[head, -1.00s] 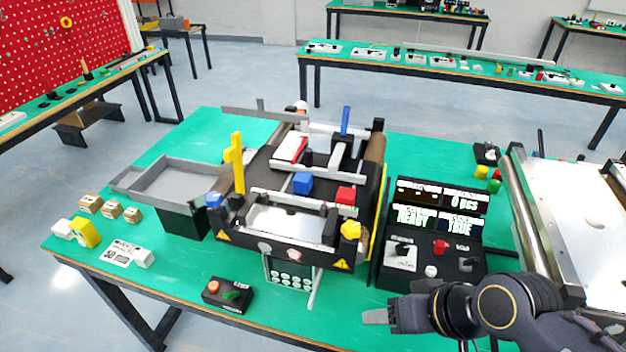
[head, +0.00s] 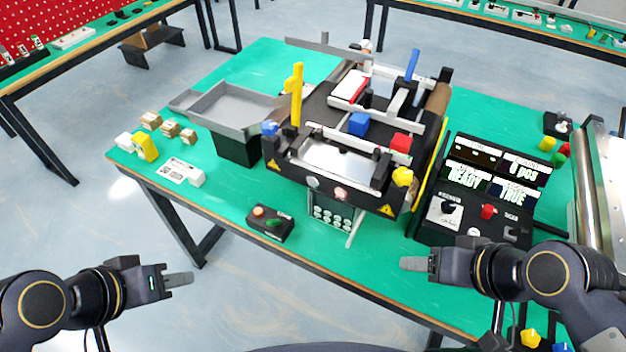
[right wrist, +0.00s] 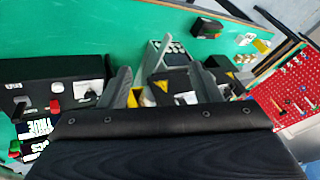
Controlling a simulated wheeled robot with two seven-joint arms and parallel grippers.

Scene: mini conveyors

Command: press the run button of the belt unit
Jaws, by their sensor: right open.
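The belt unit (head: 340,150) stands in the middle of the green bench, with two round buttons on its front, one pale (head: 313,182) and one reddish (head: 341,193). A small black box (head: 270,223) with an orange and a green button lies at the bench's front edge. I cannot read which button is run. My right gripper (head: 415,264) is open and empty by the front edge, below the control panel; its fingers show apart in the right wrist view (right wrist: 165,88). My left gripper (head: 178,280) is off the front edge, seen edge-on and touching nothing.
A black control panel (head: 470,222) with displays, a red knob and a switch stands right of the unit. A grey tray (head: 230,105) on a black stand is to the left. Small boxes (head: 150,120) sit at the left edge. Bench is bare around the small button box.

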